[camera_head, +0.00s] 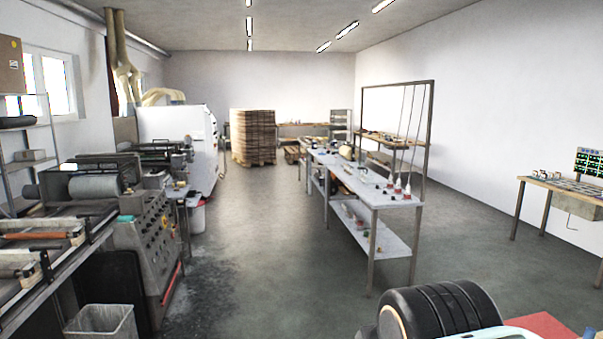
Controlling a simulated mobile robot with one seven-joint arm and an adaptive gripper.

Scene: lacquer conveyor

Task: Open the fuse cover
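I cannot make out a fuse cover in this view. On the left, a grey lacquer machine has a control panel (158,236) with several buttons and knobs on its end. At the far right, a dark board with green lit marks (589,163) stands at the back of a wooden table. Neither is close enough for me to tell a cover on it. My gripper is not in view. A black ribbed rounded part shows at the bottom right, likely a part of my own body.
A long grey workbench (376,190) with bottles and small items stands mid-room. A wooden table (562,187) is at the right wall. A waste bin (101,322) is at the lower left, and stacked boards (253,137) are at the back. The floor between machines and workbench is clear.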

